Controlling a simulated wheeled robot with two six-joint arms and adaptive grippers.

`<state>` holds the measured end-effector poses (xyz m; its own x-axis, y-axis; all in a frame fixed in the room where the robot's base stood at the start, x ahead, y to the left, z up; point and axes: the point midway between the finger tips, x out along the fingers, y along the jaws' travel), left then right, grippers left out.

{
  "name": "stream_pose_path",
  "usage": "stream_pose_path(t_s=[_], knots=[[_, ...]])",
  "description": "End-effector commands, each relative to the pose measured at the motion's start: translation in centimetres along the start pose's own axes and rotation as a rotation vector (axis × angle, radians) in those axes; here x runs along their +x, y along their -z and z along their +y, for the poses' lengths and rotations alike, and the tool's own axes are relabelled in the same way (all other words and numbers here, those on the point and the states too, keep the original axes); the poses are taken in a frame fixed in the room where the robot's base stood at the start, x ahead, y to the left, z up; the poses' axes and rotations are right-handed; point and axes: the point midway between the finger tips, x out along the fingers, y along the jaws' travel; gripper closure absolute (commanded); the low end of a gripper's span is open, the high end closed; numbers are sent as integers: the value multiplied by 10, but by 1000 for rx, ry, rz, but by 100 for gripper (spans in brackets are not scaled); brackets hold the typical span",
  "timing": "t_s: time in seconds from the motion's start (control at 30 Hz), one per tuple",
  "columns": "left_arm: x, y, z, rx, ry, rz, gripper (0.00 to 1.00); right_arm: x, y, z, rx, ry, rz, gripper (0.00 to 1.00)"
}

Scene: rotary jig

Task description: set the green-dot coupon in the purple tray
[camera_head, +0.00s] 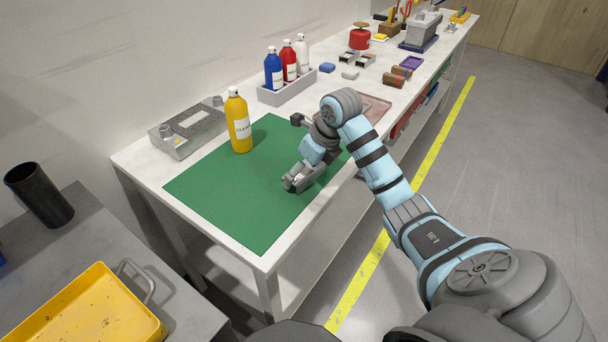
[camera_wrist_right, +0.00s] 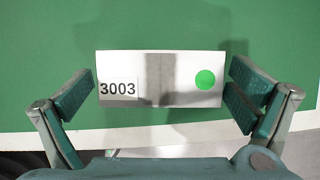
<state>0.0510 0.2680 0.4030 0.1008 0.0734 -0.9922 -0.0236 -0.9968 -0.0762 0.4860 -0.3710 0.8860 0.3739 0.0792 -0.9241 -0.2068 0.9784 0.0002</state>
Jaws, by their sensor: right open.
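The green-dot coupon (camera_wrist_right: 150,65) is a white rectangle with a green dot at its right end and the label 3003 at its left. It lies on the green mat (camera_head: 225,195). My right gripper (camera_wrist_right: 165,85) is open, with its fingers at either end of the coupon; whether they touch it is unclear. In the head view the right gripper (camera_head: 291,184) is low over the mat's right part, and the coupon cannot be made out there. The purple tray (camera_head: 411,62) lies farther back on the bench. My left gripper is out of view.
A yellow bottle (camera_head: 239,123) stands on the mat beside a grey perforated fixture (camera_head: 187,128). Blue, red and white bottles stand in a grey rack (camera_head: 287,88). A reddish tray (camera_head: 378,108) lies behind my right arm. Brown blocks (camera_head: 394,79) sit near the purple tray.

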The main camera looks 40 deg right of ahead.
Motion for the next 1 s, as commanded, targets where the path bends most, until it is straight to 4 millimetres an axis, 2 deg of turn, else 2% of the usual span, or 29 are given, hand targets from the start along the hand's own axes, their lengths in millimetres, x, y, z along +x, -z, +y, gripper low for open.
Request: stream_pose_path(t_s=[0.17,0.43,0.77,0.87,1.0], knots=[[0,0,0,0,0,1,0,0,0,-1,1,1,-1,0],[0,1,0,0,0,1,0,0,0,-1,1,1,-1,42],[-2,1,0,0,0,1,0,-6,-2,-1,1,1,-2,42],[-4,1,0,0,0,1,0,-17,-8,-1,1,2,-4,42],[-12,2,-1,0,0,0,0,-48,-21,-1,2,3,-6,42]])
